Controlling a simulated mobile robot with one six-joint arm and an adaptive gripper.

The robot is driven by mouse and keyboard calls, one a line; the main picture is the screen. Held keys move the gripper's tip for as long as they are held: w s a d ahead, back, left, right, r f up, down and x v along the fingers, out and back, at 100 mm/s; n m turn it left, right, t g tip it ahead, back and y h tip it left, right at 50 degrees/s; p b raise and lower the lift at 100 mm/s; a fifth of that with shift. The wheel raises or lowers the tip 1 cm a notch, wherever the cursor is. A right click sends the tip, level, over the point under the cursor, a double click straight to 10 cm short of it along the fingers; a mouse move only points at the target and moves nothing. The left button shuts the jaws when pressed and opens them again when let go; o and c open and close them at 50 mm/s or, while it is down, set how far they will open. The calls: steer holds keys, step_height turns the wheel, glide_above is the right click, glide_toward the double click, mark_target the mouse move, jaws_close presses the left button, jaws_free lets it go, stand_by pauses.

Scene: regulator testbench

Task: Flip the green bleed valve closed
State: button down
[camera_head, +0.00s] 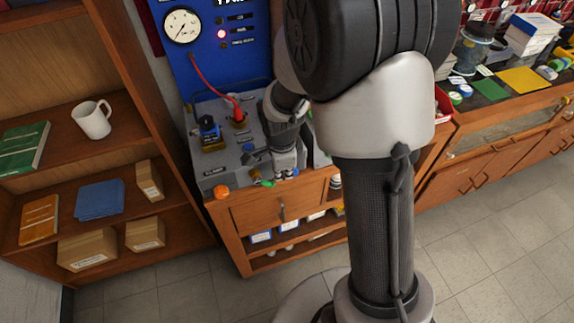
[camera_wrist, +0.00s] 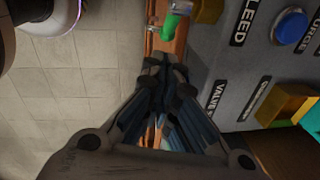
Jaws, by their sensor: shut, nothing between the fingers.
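The green bleed valve handle (camera_head: 268,184) shows as a small green piece at the front edge of the grey testbench (camera_head: 215,172). In the wrist view the green handle (camera_wrist: 172,26) is at the top, beside a brass-coloured fitting and the "BLEED" label (camera_wrist: 243,22). My gripper (camera_head: 284,172) is at the bench's front edge, just right of the green handle in the head view. In the wrist view my gripper (camera_wrist: 165,75) has its fingertips together and empty, below and apart from the handle. The valve's far side is hidden.
An orange knob (camera_head: 221,192) sits at the bench's front left corner. A blue button (camera_wrist: 292,25) and a yellow block (camera_wrist: 285,104) are to the right in the wrist view. A wooden shelf (camera_head: 120,168) stands at left. Tiled floor lies open in front.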

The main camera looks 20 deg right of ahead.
mark_target(265, 183)
steer(key=shift+w+a+f, duration=0.2)
steer(key=shift+a+f, duration=0.55)
steer(key=shift+a, duration=0.1)
steer(key=shift+d+f+b, duration=0.15)
steer(key=shift+f+b, duration=0.5)
steer(key=shift+b, duration=0.1)
stand_by(0.3)
steer(key=shift+f, duration=0.1)
steer(key=shift+a+f+y+p, duration=0.2)
steer(key=shift+f+y+p, duration=0.5)
steer(key=shift+f+p, duration=0.4)
steer(key=shift+a+f, duration=0.1)
steer(key=shift+f, duration=0.1)
stand_by(1.3)
